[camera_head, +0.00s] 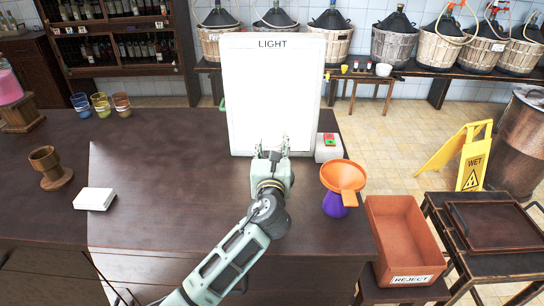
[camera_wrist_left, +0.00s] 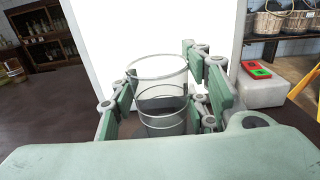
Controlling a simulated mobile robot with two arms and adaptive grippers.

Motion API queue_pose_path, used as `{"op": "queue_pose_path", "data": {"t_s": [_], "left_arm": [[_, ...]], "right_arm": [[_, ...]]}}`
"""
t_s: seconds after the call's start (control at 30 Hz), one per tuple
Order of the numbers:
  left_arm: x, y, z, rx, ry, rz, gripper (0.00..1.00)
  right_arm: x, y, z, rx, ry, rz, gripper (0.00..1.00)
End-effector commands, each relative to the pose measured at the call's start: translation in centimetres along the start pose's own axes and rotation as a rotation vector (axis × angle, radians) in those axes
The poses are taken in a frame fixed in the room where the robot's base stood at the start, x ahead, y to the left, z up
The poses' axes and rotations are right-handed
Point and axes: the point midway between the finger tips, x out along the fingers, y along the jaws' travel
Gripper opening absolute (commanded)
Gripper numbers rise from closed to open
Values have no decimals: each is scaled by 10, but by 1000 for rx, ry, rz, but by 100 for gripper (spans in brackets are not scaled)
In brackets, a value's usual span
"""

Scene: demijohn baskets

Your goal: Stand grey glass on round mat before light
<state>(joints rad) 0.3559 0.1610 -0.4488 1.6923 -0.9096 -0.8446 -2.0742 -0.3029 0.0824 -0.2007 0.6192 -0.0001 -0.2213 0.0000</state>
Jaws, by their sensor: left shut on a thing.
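My left gripper (camera_head: 272,146) is in front of the white panel marked LIGHT (camera_head: 272,95), at its lower edge in the head view. In the left wrist view the gripper is shut on a clear grey glass (camera_wrist_left: 160,92), with green fingers on both sides. The glass stands upright, its open rim up, with the white panel (camera_wrist_left: 110,45) behind it. In the head view the arm and gripper mostly hide the glass. I cannot make out the round mat, and cannot tell whether the glass base touches anything. My right gripper is not in view.
A box with red and green buttons (camera_head: 328,148) and an orange funnel on a purple vessel (camera_head: 342,185) stand to the right. Several coloured glasses (camera_head: 101,104), a wooden stand (camera_head: 50,168) and a white block (camera_head: 94,199) are left. A reject bin (camera_head: 405,280) is at lower right.

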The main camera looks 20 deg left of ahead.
Motion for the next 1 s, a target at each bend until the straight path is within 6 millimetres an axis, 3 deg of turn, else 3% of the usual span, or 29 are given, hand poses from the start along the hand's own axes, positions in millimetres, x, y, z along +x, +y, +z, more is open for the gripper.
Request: {"op": "queue_pose_path", "data": {"t_s": [0.03, 0.17, 0.53, 0.57, 0.77, 1.0], "left_arm": [[-1, 0, -12, 0, 4, -1, 13], [-1, 0, -26, 0, 2, 0, 13], [-1, -1, -30, 0, 1, -1, 13], [-1, -1, -31, 0, 2, -1, 44], [-1, 0, -30, 0, 2, -1, 61], [-1, 0, -30, 0, 2, 0, 62]], "right_arm": [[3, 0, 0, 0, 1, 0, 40], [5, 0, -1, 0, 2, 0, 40], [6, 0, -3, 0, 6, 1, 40], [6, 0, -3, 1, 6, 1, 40], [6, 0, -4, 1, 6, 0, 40], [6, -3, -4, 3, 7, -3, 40]]}}
